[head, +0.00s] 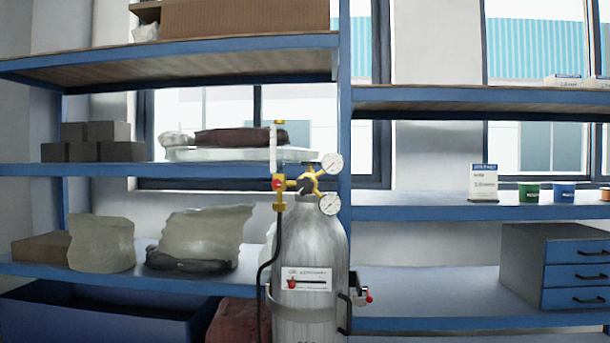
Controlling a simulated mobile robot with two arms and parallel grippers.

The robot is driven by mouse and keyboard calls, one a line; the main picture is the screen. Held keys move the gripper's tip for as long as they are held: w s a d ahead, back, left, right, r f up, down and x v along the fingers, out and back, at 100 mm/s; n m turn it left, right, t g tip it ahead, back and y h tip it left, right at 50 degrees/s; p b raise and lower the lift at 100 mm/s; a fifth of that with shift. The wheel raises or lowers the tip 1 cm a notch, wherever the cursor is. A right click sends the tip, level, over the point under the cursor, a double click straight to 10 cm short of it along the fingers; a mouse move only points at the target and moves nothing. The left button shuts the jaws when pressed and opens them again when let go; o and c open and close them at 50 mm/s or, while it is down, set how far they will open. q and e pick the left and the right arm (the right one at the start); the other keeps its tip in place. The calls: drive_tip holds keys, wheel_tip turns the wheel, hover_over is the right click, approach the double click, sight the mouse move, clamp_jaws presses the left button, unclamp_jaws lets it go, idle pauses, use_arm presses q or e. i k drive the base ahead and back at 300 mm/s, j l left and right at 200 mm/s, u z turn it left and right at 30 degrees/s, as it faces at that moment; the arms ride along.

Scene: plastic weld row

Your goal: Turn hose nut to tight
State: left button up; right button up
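A grey gas cylinder (310,250) stands upright in front of the shelves, with a white label and a band round its body. On its top sits a brass regulator (303,184) with two round gauges (332,164) on its right. A clear upright flow tube (273,150) and a red knob (277,184) are on its left. A brass fitting (280,206), which looks like the hose nut, sits below the knob, with a black hose (276,240) running down from it. Its tightness cannot be told. Neither of my grippers is in view.
A small part with a red knob (369,298) is at the cylinder's right side. Blue shelving (440,212) stands behind, holding grey blocks, wrapped bundles, small cups and a drawer unit (560,265). A blue bin (95,312) is at the lower left.

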sight(283, 207)
drive_tip(key=i+j, duration=0.15)
drive_tip(key=j, duration=0.25)
drive_tip(key=i+j, duration=0.15)
drive_tip(key=j, duration=0.25)
drive_tip(key=i+j+u, duration=0.1)
drive_tip(key=j, duration=0.3)
drive_tip(key=i+j, duration=0.15)
drive_tip(key=j, duration=0.25)
